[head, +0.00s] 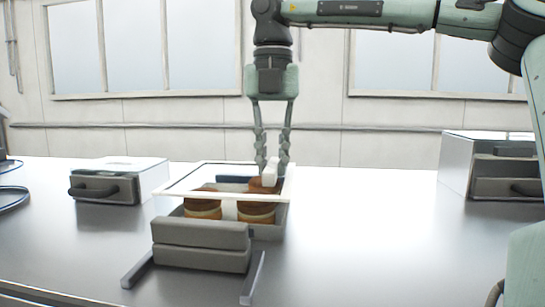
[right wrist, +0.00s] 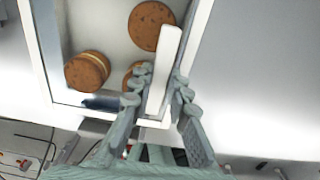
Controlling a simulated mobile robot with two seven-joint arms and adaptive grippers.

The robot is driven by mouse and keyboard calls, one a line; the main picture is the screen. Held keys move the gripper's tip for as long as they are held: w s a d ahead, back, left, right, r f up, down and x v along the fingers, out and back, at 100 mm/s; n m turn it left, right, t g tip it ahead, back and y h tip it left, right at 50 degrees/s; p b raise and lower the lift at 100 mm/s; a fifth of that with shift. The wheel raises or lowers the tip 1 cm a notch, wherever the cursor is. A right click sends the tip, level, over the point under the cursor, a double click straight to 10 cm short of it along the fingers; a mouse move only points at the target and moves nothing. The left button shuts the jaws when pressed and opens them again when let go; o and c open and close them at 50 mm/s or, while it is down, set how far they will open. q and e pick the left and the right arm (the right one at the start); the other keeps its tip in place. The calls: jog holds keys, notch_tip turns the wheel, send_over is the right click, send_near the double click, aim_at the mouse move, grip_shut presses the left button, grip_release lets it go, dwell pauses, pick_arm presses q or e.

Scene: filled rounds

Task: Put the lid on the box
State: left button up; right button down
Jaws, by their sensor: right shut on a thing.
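The lid (head: 223,194) is a clear pane in a white frame with a white bar handle (head: 268,177). My right gripper (head: 271,168) reaches down from above and is shut on that handle. The lid lies roughly level over the grey box (head: 272,228), apparently slightly above its rim; I cannot tell if they touch. Brown filled rounds (head: 202,207) show in the box beneath. In the right wrist view the handle (right wrist: 165,70) is between the fingers, and rounds (right wrist: 87,70) show through the pane inside the white frame (right wrist: 40,50). My left gripper is not in view.
Grey padded blocks (head: 200,246) with two bars (head: 253,278) stand just in front of the box. A grey handled case (head: 105,185) is at left, another clear-sided one (head: 490,170) at right. The metal table (head: 360,215) is clear between box and right case.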

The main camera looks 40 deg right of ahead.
jog(key=shift+f, duration=0.3)
dwell(0.4)
jog(key=c, duration=1.4)
grip_release()
jog(key=shift+o, duration=0.2)
jog(key=o, duration=0.5)
jog(key=shift+c, duration=0.2)
notch_tip(320, 180, up, 3)
jog(key=shift+f+p, duration=0.1)
jog(key=shift+p, duration=1.15)
jog(key=shift+r+p, duration=0.3)
jog(key=shift+r, duration=1.85)
